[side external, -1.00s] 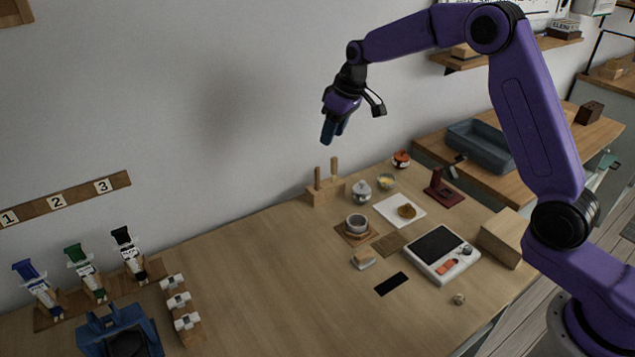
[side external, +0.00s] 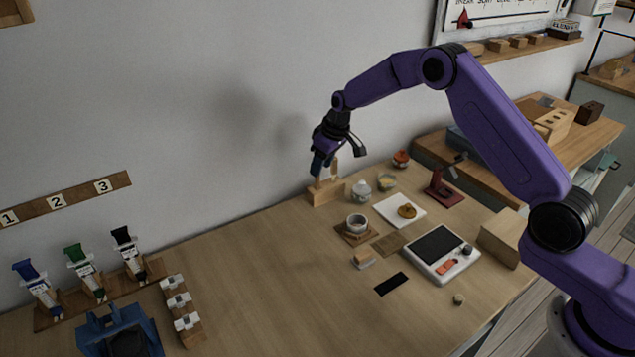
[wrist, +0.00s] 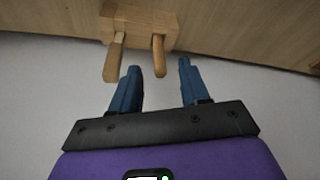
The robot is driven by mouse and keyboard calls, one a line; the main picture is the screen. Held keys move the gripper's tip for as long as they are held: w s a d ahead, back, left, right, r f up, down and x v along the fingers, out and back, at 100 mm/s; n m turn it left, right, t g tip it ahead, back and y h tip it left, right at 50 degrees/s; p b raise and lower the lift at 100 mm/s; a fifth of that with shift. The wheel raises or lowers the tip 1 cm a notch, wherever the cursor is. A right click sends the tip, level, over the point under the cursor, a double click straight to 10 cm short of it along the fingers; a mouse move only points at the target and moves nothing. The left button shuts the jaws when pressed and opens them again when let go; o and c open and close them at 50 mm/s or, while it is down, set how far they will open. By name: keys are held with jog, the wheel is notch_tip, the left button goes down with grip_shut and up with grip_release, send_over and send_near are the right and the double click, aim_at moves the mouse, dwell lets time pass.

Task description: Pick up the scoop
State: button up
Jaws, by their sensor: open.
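A wooden stand (side external: 328,191) at the back of the table by the wall holds two upright wooden handles. In the wrist view, the stand (wrist: 143,24) carries a flat, squared handle (wrist: 115,58) on the left and a slimmer, rounded handle (wrist: 159,57) on the right. One of these may be the scoop; its working end is not visible and I cannot tell which it is. My gripper (side external: 319,171) is open and empty, with its blue fingers pointing down just above the stand. In the wrist view, the rounded handle appears between the fingertips (wrist: 159,68), and the flat handle lies left of them.
To the right of the stand are a glass jar (side external: 361,189), a small bowl (side external: 387,182) and an orange-topped pot (side external: 401,159). A white sheet (side external: 388,213), a cup (side external: 356,223) and a scale (side external: 462,265) lie nearer.

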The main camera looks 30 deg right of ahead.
aim_at(317, 184)
jog(key=shift+x, duration=2.65)
jog(key=shift+c, duration=0.4)
grip_shut()
